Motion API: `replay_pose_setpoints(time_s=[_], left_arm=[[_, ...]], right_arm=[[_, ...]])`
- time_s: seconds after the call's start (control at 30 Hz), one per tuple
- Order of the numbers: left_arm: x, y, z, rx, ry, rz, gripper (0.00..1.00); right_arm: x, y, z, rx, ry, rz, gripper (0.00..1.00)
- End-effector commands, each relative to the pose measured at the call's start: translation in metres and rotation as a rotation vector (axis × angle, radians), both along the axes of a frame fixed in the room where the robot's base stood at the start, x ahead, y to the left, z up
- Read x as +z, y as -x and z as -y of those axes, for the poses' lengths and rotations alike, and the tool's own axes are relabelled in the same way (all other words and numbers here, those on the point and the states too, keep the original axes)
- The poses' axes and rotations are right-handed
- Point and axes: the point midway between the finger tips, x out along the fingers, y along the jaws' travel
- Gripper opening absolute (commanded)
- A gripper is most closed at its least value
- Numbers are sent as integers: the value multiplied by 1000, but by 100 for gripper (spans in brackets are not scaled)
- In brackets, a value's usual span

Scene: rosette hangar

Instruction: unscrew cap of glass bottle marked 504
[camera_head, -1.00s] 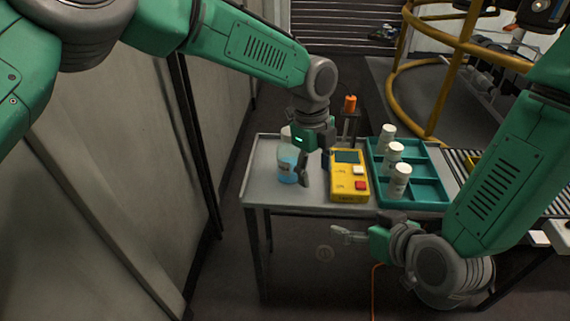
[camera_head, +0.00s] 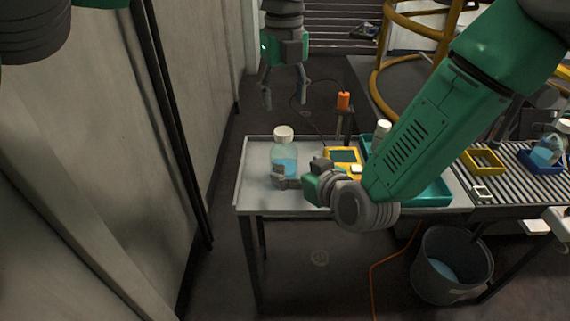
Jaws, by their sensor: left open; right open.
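A clear glass bottle (camera_head: 285,154) with blue liquid and a white cap (camera_head: 283,133) stands upright on the grey table. No number on it is legible. My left gripper (camera_head: 286,96) is open and empty, pointing down in the air, above the bottle in the picture. My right gripper (camera_head: 284,177) is open at the lower part of the bottle, coming in from the right. One finger overlaps the bottle's lower front; I cannot tell whether it touches. The far finger is partly hidden.
A yellow meter (camera_head: 343,155) and a teal tray (camera_head: 434,194) with a white-capped vial (camera_head: 383,128) are partly hidden behind my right arm. An orange-topped item (camera_head: 343,101) stands behind. A roller conveyor (camera_head: 510,178) lies right, a bin (camera_head: 450,262) below. The table's left part is clear.

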Motion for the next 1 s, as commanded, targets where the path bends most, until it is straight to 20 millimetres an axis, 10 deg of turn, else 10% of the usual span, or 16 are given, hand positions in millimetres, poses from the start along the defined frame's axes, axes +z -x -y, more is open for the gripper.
replay_pose_setpoints(time_s=[0.33,0.77,1.0], left_arm=[[0,1,3,0,-4,1,50],[0,1,2,0,-2,0,50],[0,1,3,0,-4,1,50]], right_arm=[[-20,-42,-23,1,-2,1,80],[-24,-49,-28,2,-1,0,80],[-24,-49,-27,1,-2,0,3]])
